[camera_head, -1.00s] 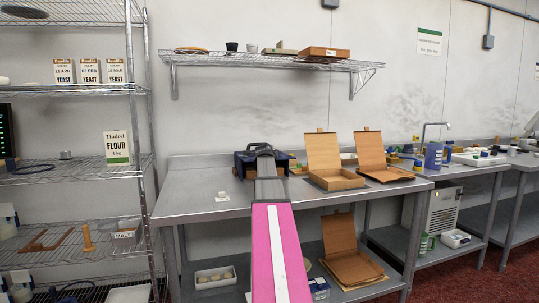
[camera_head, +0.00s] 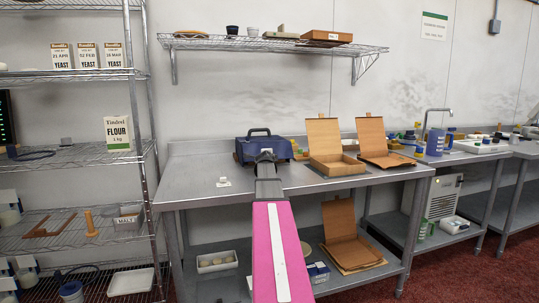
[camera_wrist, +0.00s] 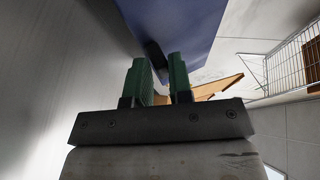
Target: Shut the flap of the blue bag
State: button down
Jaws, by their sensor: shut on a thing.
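The blue bag (camera_head: 243,151) stands on the metal table in the head view, with a dark handle (camera_head: 259,131) on top. My gripper (camera_head: 265,155) is at its near side and hides part of its front. In the wrist view, the blue face of the bag (camera_wrist: 185,25) fills the top. The green fingers of my gripper (camera_wrist: 163,75) are shut on a dark piece (camera_wrist: 155,53) at the blue face, which looks like the flap's tab. How far the flap stands open cannot be told.
Open cardboard boxes (camera_head: 335,166) stand on the table right of the bag. A wire shelf (camera_head: 280,45) hangs above. The table top (camera_head: 200,185) is clear at the left front.

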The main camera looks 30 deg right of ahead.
jog(key=shift+w+d+f, duration=0.15)
jog(key=shift+w+f, duration=0.3)
jog(key=shift+f, duration=0.2)
jog(key=shift+w+d+f, duration=0.15)
jog(key=shift+w+f, duration=0.3)
jog(key=shift+f, duration=0.3)
jog(key=c, duration=0.8)
grip_release()
jog(key=v, duration=1)
jog(key=shift+s+a, duration=0.2)
jog(key=shift+s, duration=0.1)
